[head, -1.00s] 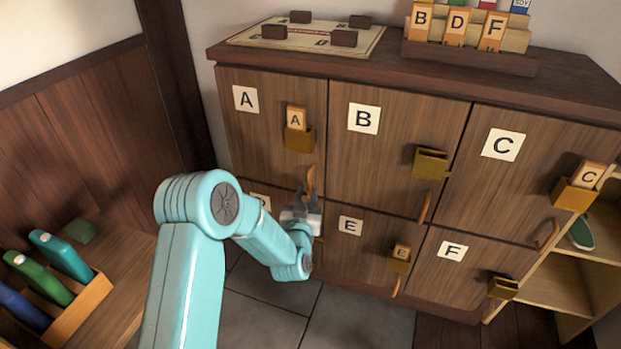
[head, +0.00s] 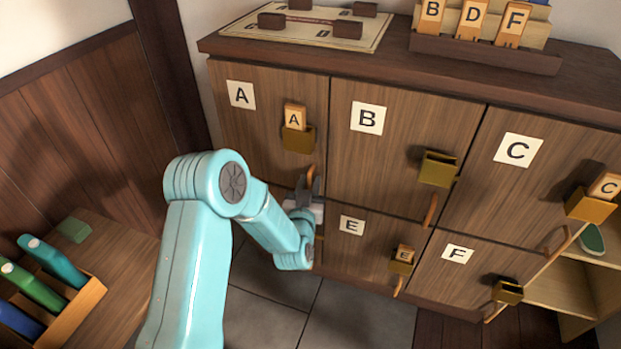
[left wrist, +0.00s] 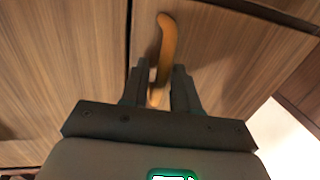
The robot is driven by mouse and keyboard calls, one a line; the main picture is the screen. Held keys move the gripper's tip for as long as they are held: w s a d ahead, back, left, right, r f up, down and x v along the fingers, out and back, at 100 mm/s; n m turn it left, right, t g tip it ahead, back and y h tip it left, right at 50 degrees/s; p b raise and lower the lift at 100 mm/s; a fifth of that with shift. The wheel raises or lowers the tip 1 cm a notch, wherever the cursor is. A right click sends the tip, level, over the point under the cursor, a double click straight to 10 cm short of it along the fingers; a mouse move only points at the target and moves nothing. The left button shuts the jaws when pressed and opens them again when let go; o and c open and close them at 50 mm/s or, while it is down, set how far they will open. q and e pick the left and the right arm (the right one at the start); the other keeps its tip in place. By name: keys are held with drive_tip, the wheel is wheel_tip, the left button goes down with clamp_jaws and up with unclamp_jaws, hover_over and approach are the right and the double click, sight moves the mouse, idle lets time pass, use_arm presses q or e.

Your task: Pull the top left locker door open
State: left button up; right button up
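The top left locker door (head: 245,142) is wooden, marked A, and sits closed in the cabinet front. Its curved orange-brown handle (head: 311,180) is near the door's lower right corner; it also shows in the left wrist view (left wrist: 166,42). My left gripper (head: 307,190) is at this handle, and in the left wrist view its two dark fingers (left wrist: 160,80) stand on either side of the handle's lower part. The fingers look apart, with a narrow gap beside the handle; firm contact cannot be made out. My right gripper is not in view.
Doors B (head: 400,150), E (head: 345,250), C (head: 500,185) and F (head: 450,278) are closed beside it, with brass holders jutting out. An open shelf (head: 570,290) stands right. A low wooden surface with a bottle rack (head: 75,318) is at left.

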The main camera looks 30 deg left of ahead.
use_arm(q)
drive_tip(key=shift+a+r, duration=0.1)
drive_tip(key=shift+r, duration=0.15)
drive_tip(key=shift+w+f, duration=0.15)
drive_tip(key=shift+f, duration=0.05)
drive_tip(key=shift+r, duration=0.1)
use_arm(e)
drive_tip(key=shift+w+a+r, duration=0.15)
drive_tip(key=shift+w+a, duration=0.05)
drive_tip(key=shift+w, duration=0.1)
use_arm(q)
clamp_jaws()
drive_tip(key=shift+s, duration=0.2)
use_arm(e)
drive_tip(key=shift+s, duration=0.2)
